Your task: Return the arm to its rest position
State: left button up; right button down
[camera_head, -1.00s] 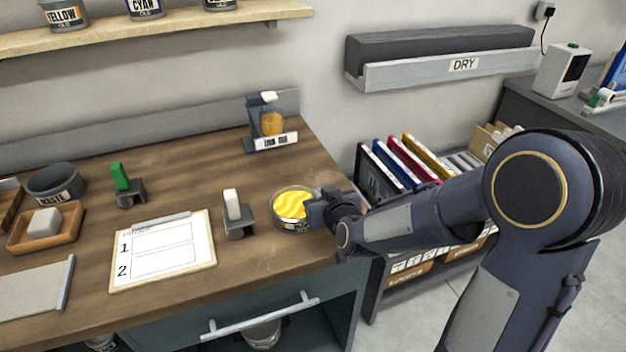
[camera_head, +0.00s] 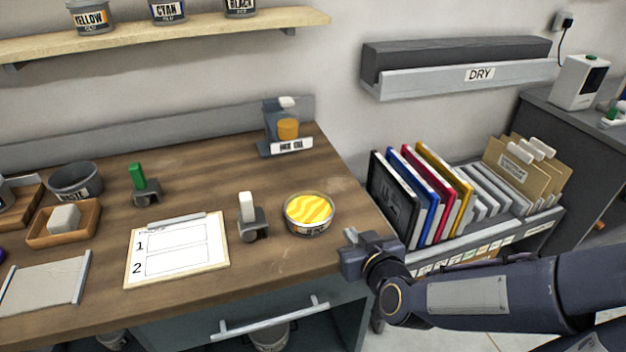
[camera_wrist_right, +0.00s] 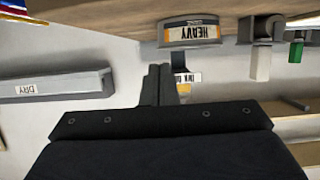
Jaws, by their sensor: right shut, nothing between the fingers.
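My right gripper (camera_head: 362,256) is just off the right front edge of the wooden table in the head view. It is shut and empty, apart from everything on the table. Its shut fingers also show in the right wrist view (camera_wrist_right: 160,84). An open can with yellow-striped ink (camera_head: 309,212) stands on the table to the left of the gripper. My left gripper is not in view.
A rack of coloured frames (camera_head: 420,190) stands right of the table, behind my right forearm. On the table (camera_head: 300,262) are a clipboard (camera_head: 178,250), a white-handled tool (camera_head: 250,216), a green-handled one (camera_head: 140,184) and a waste bowl (camera_head: 76,180). A DRY shelf (camera_head: 455,82) hangs on the wall.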

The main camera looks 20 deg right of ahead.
jog(key=s+a+r+m+g+y, duration=0.1)
jog(key=s+g, duration=0.7)
jog(key=s, duration=1)
jog(key=m+y, duration=0.1)
jog(key=y, duration=0.1)
jog(key=shift+s+r+y+p, duration=0.15)
jog(key=shift+s+y+p, duration=0.1)
jog(key=shift+y+p, duration=0.1)
